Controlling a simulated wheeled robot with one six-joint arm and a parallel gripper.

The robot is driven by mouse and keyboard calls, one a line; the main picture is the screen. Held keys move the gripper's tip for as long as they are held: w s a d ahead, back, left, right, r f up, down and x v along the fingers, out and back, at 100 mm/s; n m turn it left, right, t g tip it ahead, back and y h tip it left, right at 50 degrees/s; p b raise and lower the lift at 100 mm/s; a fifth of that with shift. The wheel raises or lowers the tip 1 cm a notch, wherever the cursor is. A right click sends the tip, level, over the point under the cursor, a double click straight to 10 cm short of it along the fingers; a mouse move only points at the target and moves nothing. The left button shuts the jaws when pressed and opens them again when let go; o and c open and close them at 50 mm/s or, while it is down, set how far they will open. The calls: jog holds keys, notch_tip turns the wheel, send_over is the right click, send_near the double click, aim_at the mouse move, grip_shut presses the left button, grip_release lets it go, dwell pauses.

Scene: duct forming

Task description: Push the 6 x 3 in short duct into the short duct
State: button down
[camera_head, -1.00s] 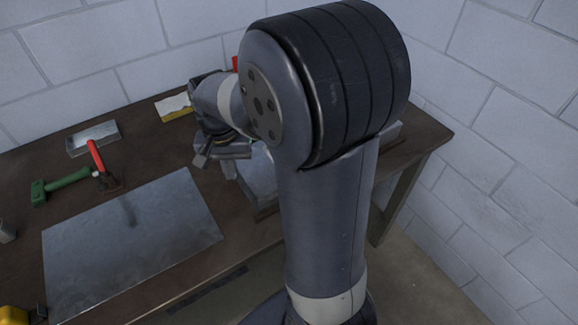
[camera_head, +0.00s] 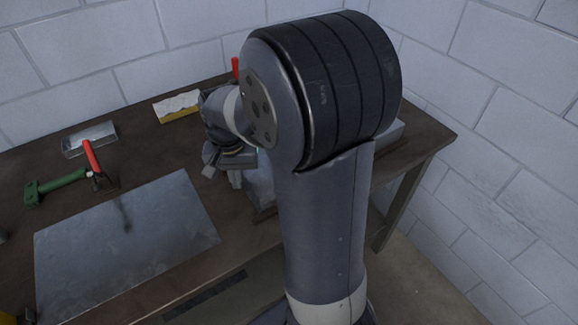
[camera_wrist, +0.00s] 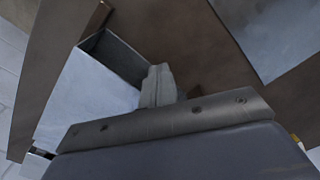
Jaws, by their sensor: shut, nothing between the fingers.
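A grey sheet-metal duct (camera_wrist: 95,85) with an open, dark end shows left of my gripper in the wrist view. Part of its metal also shows beside my gripper in the head view (camera_head: 262,182), mostly hidden behind my arm. I cannot tell whether this is one duct or two fitted together. My gripper (camera_wrist: 158,85) is shut and empty, with its fingertips close beside the duct's right side; I cannot tell whether they touch it. In the head view my gripper (camera_head: 235,172) is low over the table, left of the duct.
A flat metal sheet (camera_head: 125,240) covers the table's front left. A green-handled tool (camera_head: 55,187), a red-handled tool (camera_head: 92,158), a shallow metal piece (camera_head: 90,138) and a yellow-and-white item (camera_head: 177,106) lie behind it. Block walls stand behind and right of the table (camera_head: 425,140).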

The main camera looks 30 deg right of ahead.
aim_at(260, 167)
jog(key=shift+d+p, duration=0.3)
jog(key=shift+d, duration=2.95)
jog(key=shift+a+r, duration=0.1)
jog(key=shift+a, duration=0.7)
notch_tip(260, 167, up, 7)
jog(key=p, duration=0.6)
jog(key=shift+f, duration=0.2)
notch_tip(260, 167, down, 7)
jog(key=b, duration=0.6)
jog(key=shift+d+r, duration=0.1)
jog(key=shift+d, duration=0.7)
jog(key=shift+a, duration=0.1)
